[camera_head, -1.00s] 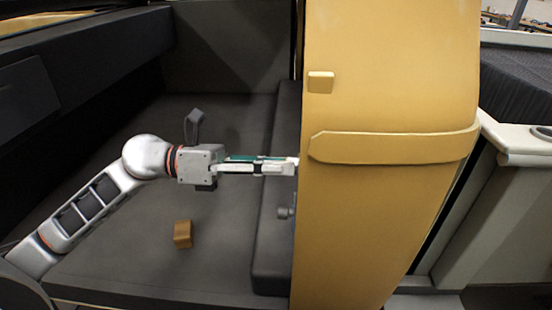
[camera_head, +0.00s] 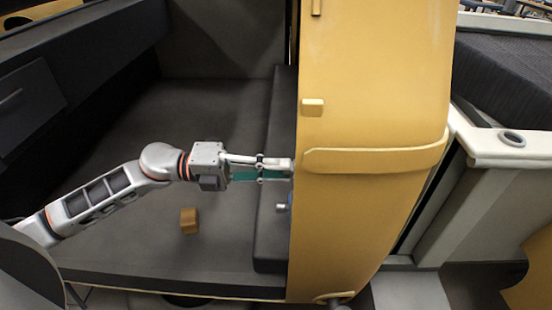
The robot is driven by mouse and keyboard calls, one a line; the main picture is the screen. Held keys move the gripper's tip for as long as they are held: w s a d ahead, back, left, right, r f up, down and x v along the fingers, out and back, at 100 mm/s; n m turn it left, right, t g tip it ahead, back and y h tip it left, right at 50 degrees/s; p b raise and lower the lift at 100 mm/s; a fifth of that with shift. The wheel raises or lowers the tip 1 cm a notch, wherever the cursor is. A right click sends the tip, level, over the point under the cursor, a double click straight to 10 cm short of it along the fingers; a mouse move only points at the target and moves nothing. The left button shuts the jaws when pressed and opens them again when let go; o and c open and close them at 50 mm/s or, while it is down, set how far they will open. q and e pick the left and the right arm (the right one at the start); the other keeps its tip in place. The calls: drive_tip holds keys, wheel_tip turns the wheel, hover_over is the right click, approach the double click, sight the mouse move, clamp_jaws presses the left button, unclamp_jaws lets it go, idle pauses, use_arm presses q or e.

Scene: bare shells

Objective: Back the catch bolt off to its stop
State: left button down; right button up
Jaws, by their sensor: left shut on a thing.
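A tall curved yellow door panel (camera_head: 345,220) stands upright in the middle. My left gripper (camera_head: 288,166) reaches in from the left. Its fingers are closed at the panel's left edge, shut on a small part there, apparently the catch bolt. The fingers and the panel edge hide most of that part, so I cannot tell how far out it stands. A small grey knob-like fitting (camera_head: 282,208) sticks out of the panel's left edge below the gripper. My right gripper is not in view.
A small orange-brown block (camera_head: 188,220) lies on the dark grey floor (camera_head: 150,245) below my left arm. A yellow strip (camera_head: 375,160) and a small yellow tab (camera_head: 313,107) stand out on the panel. A pale counter with a round recess (camera_head: 511,138) is at the right.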

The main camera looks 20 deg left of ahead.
use_arm(q)
drive_tip(key=n+p, duration=0.1)
drive_tip(key=n, duration=0.1)
drive_tip(key=shift+r+n+p, duration=0.1)
drive_tip(key=shift+n+p, duration=0.2)
drive_tip(key=shift+p, duration=0.05)
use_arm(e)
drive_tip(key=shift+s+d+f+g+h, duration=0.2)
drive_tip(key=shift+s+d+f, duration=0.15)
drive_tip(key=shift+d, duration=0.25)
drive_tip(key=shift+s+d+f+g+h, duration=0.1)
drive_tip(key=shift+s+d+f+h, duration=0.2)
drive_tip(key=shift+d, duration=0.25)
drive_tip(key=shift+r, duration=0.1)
use_arm(q)
drive_tip(key=c, duration=1.9)
unclamp_jaws()
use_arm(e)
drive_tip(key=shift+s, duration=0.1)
